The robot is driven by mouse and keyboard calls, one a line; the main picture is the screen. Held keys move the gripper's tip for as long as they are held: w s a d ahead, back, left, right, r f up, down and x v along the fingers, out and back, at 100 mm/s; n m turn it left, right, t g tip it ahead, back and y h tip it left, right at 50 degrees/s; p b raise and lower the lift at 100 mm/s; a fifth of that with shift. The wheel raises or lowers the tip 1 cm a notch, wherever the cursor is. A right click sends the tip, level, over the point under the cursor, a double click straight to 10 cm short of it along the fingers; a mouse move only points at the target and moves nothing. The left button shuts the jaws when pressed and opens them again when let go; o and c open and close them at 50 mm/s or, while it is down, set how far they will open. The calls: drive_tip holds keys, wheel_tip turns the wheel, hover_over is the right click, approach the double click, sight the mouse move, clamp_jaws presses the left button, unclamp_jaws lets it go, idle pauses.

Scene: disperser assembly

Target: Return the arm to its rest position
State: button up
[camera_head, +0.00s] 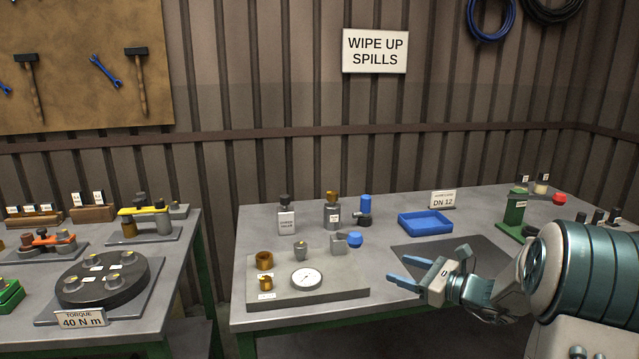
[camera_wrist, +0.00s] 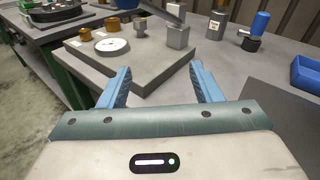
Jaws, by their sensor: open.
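My gripper (camera_head: 411,271) is in the right part of the head view, with its blue fingers pointing left above the workbench. It is open and empty. In the wrist view my gripper (camera_wrist: 160,85) shows two blue fingers spread wide with nothing between them. Beyond the fingertips is the grey fixture plate (camera_head: 340,291), which carries a dial gauge (camera_head: 306,278) and brass-coloured fittings (camera_head: 264,260). I cannot tell the exact gap between the fingers and the plate.
A blue tray (camera_head: 425,223), bottles (camera_head: 332,212), a blue-topped fitting (camera_head: 364,209) and a green stand (camera_head: 515,213) are on the bench. A dark mat (camera_head: 475,247) lies near my arm. A second table (camera_head: 185,240) stands at left, with a gap between them.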

drive_tip(key=s+a+r+n+g+h+p, duration=0.2)
drive_tip(key=s+a+n+g, duration=0.3)
drive_tip(key=s, duration=0.3)
drive_tip(key=s+a+r+n+g+h+p, duration=0.1)
drive_tip(key=s+a+r+n+g+p, duration=0.15)
drive_tip(key=s+a+n, duration=0.55)
drive_tip(key=s+d+r+n+h+p, duration=0.1)
drive_tip(key=s+d+n+h+p, duration=0.1)
drive_tip(key=s+d+n+h, duration=0.2)
drive_tip(key=s+d+r+n+h+p, duration=0.2)
drive_tip(key=s+n, duration=0.5)
drive_tip(key=s, duration=0.4)
drive_tip(key=d+g+h+p, duration=0.1)
drive_tip(key=d+h, duration=0.1)
drive_tip(key=h, duration=0.1)
drive_tip(key=shift+s+r+n+p, duration=0.25)
drive_tip(key=shift+n+p, duration=0.05)
drive_tip(key=shift+n, duration=0.1)
